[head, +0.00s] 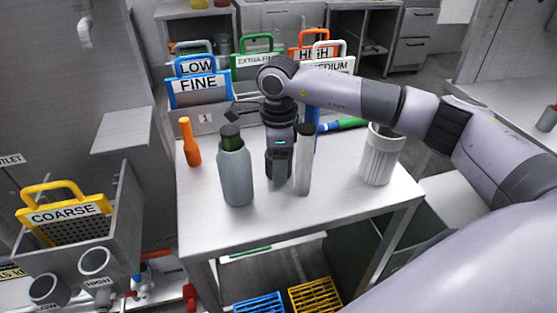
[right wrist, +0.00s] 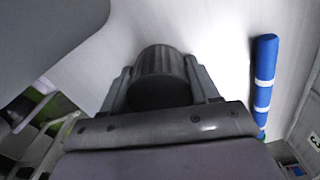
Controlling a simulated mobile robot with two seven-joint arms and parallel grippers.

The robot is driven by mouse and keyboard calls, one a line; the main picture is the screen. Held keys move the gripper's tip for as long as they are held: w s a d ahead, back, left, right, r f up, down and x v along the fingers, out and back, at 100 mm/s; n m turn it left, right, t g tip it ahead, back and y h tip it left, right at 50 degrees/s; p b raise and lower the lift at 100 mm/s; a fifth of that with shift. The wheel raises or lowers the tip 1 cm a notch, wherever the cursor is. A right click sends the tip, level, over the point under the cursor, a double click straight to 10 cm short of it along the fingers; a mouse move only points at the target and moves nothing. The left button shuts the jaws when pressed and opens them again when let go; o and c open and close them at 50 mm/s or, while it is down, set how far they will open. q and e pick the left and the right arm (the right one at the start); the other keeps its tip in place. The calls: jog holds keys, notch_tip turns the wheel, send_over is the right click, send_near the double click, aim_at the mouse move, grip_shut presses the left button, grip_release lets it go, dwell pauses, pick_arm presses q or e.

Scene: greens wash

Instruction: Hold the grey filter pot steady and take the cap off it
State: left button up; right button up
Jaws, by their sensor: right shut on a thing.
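My right gripper (head: 280,176) reaches down over the table, between a grey bottle-shaped pot and a slim pale cylinder. In the right wrist view its fingers are shut around a dark ribbed round cap (right wrist: 161,75). I cannot tell what lies under this cap. The grey bottle-shaped pot (head: 236,177) stands upright to the left of the gripper, with a dark green neck and dark top (head: 230,136). The slim pale cylinder (head: 304,170) with a dark top stands upright just right of the gripper, partly overlapping it in the picture. My left gripper is not in view.
An orange bottle (head: 190,142) stands at the table's left back. A white ribbed container (head: 381,155) stands at the right. Labelled boards (head: 198,92) stand behind. The table's front (head: 290,222) is clear.

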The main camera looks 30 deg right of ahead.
jog(key=shift+f, duration=0.1)
jog(key=o, duration=1.2)
jog(key=shift+c, duration=0.2)
notch_tip(320, 180, up, 12)
jog(key=shift+r, duration=0.2)
jog(key=shift+s+a+f, duration=0.1)
